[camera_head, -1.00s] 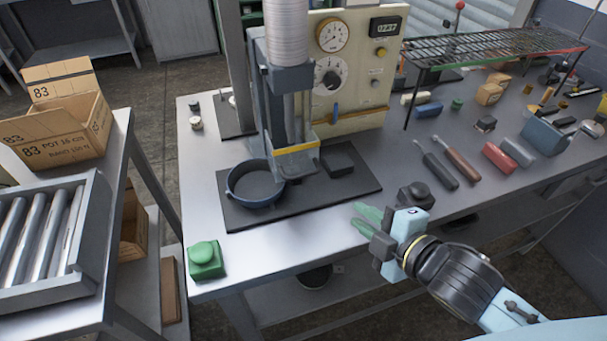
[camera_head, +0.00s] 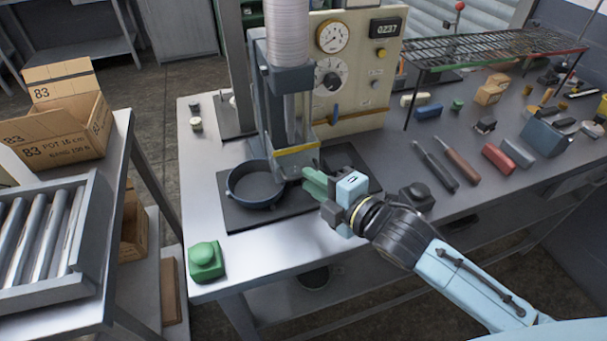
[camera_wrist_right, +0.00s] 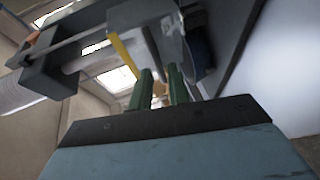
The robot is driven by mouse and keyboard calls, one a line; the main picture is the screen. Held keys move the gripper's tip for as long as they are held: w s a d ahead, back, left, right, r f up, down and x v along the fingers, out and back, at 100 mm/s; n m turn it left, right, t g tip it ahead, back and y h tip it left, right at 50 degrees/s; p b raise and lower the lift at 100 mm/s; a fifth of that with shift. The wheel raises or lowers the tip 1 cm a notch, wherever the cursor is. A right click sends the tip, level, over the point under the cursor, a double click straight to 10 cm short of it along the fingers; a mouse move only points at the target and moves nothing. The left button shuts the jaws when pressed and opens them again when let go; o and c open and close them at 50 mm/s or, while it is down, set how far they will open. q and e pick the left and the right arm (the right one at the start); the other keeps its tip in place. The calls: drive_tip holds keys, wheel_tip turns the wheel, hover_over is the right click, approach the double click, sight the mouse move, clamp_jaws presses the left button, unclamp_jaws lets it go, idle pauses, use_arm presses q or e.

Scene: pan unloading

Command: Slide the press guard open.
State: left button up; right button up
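In the right wrist view the two fingers (camera_wrist_right: 160,80) stand a small gap apart, close to the clear panel and yellow strip (camera_wrist_right: 126,60). I cannot tell whether they grip the guard. My left gripper is not in view.
The pan sits on the dark base plate (camera_head: 235,215) of the press. A green button box (camera_head: 206,262) stands at the table's front left corner. A black knob-shaped item (camera_head: 416,197) lies right of my right gripper. Several tools lie further right.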

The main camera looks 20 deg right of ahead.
sight(295, 159)
drive_tip(key=shift+x, duration=1.7)
clamp_jaws()
